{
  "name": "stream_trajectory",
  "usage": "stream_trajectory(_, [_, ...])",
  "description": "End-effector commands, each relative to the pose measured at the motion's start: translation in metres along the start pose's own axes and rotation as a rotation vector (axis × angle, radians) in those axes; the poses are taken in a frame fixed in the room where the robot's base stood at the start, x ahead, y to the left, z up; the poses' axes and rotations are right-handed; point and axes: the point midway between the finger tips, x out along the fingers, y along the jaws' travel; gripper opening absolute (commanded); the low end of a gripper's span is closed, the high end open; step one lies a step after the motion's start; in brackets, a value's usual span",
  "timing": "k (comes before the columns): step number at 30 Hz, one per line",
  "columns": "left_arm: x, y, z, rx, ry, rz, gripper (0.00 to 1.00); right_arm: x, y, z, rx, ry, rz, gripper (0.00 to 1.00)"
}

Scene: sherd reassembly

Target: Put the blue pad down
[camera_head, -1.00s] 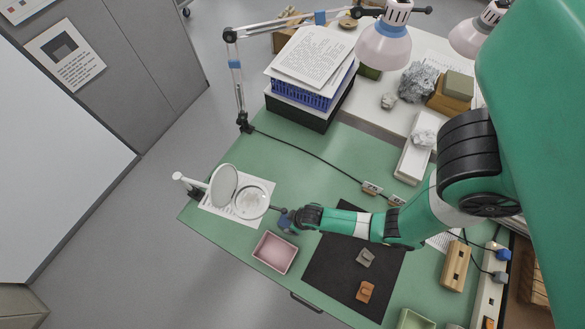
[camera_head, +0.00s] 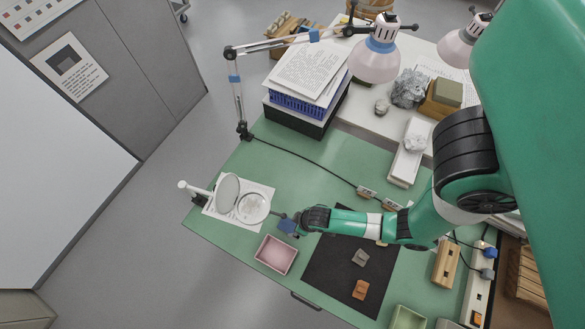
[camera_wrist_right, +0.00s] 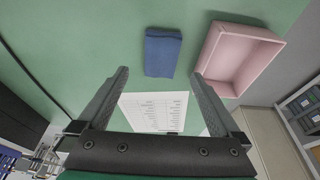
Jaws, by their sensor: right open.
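In the right wrist view the pad (camera_wrist_right: 162,52) is a dark blue block lying flat, just beyond the fingertips. My right gripper (camera_wrist_right: 160,74) is open and empty, its two fingers apart with the pad ahead of the gap. In the head view the right gripper (camera_head: 301,222) is small and its fingers are hard to make out. My left gripper is not in view.
The pink tray (camera_head: 276,254) stands close to the pad. A magnifier (camera_head: 228,190) and printed sheet (camera_head: 268,192) are to the left. A dark mat (camera_head: 330,262) holds a grey sherd (camera_head: 360,257) and an orange sherd (camera_head: 360,290). Green mat is clear behind the gripper.

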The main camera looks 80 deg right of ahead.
Motion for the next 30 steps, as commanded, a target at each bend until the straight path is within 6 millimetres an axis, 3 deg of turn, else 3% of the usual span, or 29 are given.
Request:
stream_trajectory(1, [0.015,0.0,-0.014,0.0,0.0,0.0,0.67,-0.021,0.0,-0.003,-0.001,-0.001,0.0,1.0])
stream_trajectory(6, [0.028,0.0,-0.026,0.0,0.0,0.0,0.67,-0.042,0.0,-0.001,-0.001,0.0,0.0,1.0])
stream_trajectory(26, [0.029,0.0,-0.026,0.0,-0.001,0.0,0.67,-0.044,0.0,-0.001,0.001,0.002,-0.001,1.0])
stream_trajectory(30, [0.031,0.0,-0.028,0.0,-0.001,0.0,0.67,-0.05,-0.006,-0.02,-0.003,0.037,-0.013,1.0])
